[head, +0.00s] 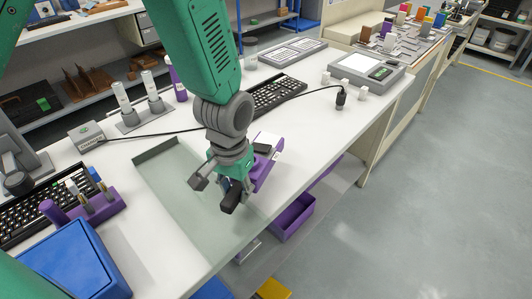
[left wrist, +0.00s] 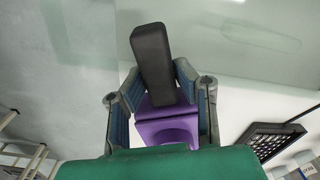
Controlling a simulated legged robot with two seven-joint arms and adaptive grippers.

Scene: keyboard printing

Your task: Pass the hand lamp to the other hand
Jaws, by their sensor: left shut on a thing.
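My left gripper (head: 222,187) hangs over the front part of the white bench and is shut on a dark bar-shaped thing, which I take to be the hand lamp (head: 231,197). In the left wrist view the dark hand lamp (left wrist: 152,60) sticks out past the fingertips (left wrist: 155,90), slightly tilted. A purple block (left wrist: 166,126) shows between the fingers behind it. I cannot tell whether it is part of the lamp. In the head view a purple piece (head: 268,172) shows beside the gripper. My right gripper is not in view.
The white bench (head: 190,225) has a greenish clear mat area below my gripper. A purple bin (head: 294,215) sits below the bench edge.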

